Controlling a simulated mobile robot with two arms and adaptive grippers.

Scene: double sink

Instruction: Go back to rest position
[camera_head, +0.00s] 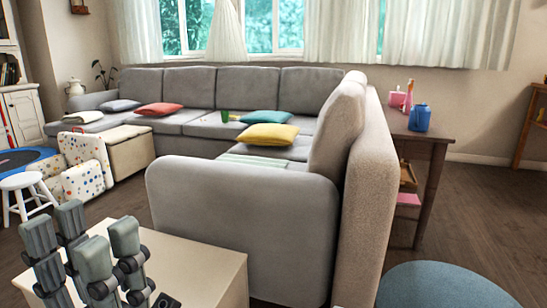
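My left gripper (83,250) is at the lower left of the head view, with its grey fingers pointing up. A gap shows between the fingers and nothing is held there. It is in front of a pale flat-topped block (205,272) in the picture; I cannot tell whether they touch. My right gripper is not in view.
A grey corner sofa (245,205) with several cushions fills the middle. A dark side table (433,138) with a blue container (420,117) stands behind its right arm. A blue round seat (440,288) is at the lower right. A white stool (22,182) is at left.

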